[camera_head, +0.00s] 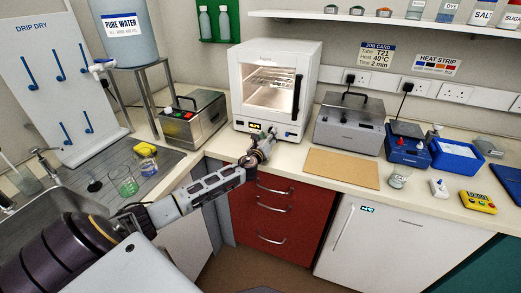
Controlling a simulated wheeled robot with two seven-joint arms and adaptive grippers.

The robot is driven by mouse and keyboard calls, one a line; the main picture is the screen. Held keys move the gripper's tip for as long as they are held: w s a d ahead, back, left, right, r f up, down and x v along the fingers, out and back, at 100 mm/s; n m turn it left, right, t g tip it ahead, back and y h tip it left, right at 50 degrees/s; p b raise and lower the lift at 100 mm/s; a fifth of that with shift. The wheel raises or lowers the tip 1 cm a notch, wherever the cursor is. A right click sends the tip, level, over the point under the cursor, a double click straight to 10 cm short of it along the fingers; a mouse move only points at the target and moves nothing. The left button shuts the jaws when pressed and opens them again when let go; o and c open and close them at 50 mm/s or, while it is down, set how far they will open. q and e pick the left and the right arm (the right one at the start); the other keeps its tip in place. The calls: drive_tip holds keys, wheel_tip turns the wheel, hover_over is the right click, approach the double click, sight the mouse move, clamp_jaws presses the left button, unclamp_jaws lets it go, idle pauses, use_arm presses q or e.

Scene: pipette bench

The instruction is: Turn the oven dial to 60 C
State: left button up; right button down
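The white oven (275,82) stands on the bench at the back centre, its glass door shut and its inside lit. A small lit display (254,126) shows on its lower front panel; its digits are too small to read. My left arm reaches in from the lower left. Its gripper (266,138) is at the lower front panel, right of the display. The gripper covers part of the panel, so I cannot make out the dial or its setting, nor whether the fingers touch it. Whether the fingers are open or shut is too small to tell. My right gripper is not in view.
A metal bath with red and green buttons (192,118) stands left of the oven, a grey lidded unit (349,125) right of it. A tan board (342,168) lies on the bench. The job card (377,55) reads Heat 40°C. Red drawers (280,215) are below.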

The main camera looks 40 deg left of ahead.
use_arm(q)
drive_tip(key=shift+v, duration=5.25)
drive_tip(key=shift+s+f, duration=0.1)
